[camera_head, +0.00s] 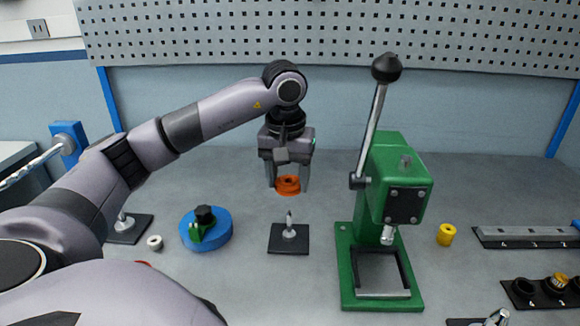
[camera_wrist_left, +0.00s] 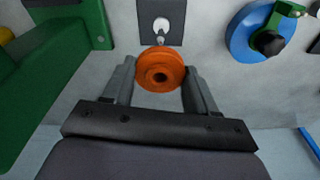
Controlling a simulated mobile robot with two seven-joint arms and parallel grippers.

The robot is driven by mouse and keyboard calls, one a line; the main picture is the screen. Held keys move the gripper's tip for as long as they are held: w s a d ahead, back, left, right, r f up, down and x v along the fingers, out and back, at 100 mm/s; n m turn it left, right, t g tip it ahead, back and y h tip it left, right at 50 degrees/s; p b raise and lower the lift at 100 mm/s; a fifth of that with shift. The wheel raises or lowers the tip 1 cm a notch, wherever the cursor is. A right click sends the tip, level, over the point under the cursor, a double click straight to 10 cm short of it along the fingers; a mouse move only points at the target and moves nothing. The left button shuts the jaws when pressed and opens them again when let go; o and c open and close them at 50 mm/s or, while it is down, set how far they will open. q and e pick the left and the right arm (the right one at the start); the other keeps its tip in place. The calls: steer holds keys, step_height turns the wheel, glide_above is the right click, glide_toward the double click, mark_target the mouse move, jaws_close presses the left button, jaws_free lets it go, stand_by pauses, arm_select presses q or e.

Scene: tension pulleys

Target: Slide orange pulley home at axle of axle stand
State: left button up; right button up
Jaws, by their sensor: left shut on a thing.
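The orange pulley (camera_head: 288,185) is held between the fingers of my left gripper (camera_head: 288,184), above the table and a little behind the axle stand. The axle stand (camera_head: 276,246) is a dark square plate with an upright metal axle (camera_head: 289,222); its axle is bare. In the left wrist view the orange pulley (camera_wrist_left: 160,68) sits between the two fingers with its dark centre hole facing the camera. The axle stand (camera_wrist_left: 150,36) shows just beyond it, and the pulley overlaps part of the plate in that view. My right gripper is not in view.
A green lever press (camera_head: 345,255) stands right of the axle stand. A blue disc (camera_head: 216,236) with a black knob and a white ring (camera_head: 155,242) lie left. A yellow pulley (camera_head: 446,234) and a numbered rack (camera_head: 520,237) are at right. The table just around the stand is clear.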

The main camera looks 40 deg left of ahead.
mark_target(289, 212)
arm_select(q)
step_height(289, 212, down, 2)
steer(key=shift+f+b, duration=1.2)
steer(key=shift+f, duration=0.2)
stand_by(0.7)
steer(key=shift+f, duration=0.1)
steer(key=shift+f+b, duration=1)
steer(key=shift+f, duration=0.4)
steer(key=shift+f, duration=0.15)
stand_by(0.5)
steer(key=shift+f+b, duration=1.05)
steer(key=shift+f, duration=0.3)
